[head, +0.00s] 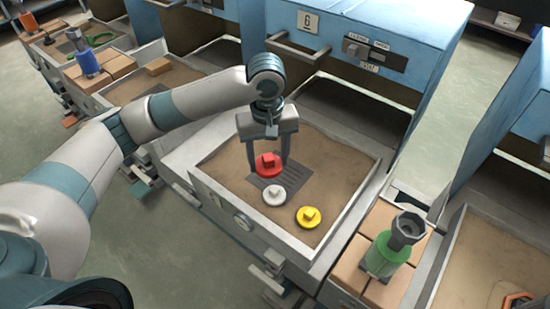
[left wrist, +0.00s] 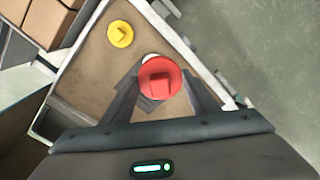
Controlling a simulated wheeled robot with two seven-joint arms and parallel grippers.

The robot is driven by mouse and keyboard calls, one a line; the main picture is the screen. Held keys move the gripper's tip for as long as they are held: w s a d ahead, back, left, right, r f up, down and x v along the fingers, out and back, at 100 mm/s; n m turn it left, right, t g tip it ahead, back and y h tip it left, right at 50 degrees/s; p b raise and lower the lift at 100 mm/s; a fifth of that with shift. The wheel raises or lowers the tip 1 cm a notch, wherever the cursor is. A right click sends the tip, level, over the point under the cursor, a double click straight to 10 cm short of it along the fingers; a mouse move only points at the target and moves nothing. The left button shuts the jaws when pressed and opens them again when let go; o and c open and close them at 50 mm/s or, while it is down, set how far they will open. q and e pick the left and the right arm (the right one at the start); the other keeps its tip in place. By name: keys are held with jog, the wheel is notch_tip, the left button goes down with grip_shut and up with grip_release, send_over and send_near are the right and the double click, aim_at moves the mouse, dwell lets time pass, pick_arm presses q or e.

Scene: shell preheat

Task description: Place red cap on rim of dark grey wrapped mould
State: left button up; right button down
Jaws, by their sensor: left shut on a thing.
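The red cap (head: 267,167), a round disc with a square knob, is between the fingers of my left gripper (head: 268,160). The left gripper is shut on it. In the left wrist view the red cap (left wrist: 160,80) looks large and covers most of a white cap, so it seems held above the tray. I see no mould with a plainly dark grey wrap. A green-wrapped mould (head: 382,257) with a dark grey hexagonal cup top stands upright at the right, well apart from my gripper. My right gripper is not in view.
A sand tray (head: 350,208) lies under my left gripper with a white cap (head: 274,195) and a yellow cap (head: 309,216). Bricks (head: 350,264) bear the green-wrapped mould. A blue-wrapped mould (head: 88,63) stands far left. Blue furnace cabinets (head: 400,45) stand behind the tray.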

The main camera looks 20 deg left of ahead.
pick_arm(q)
jog(key=s+a+r+m, duration=0.2)
jog(key=s+r+m, duration=0.2)
jog(key=s+m, duration=0.2)
jog(key=shift+s+r+m, duration=0.3)
jog(key=shift+s+m, duration=0.1)
jog(key=shift+s, duration=0.85)
jog(key=shift+s, duration=0.15)
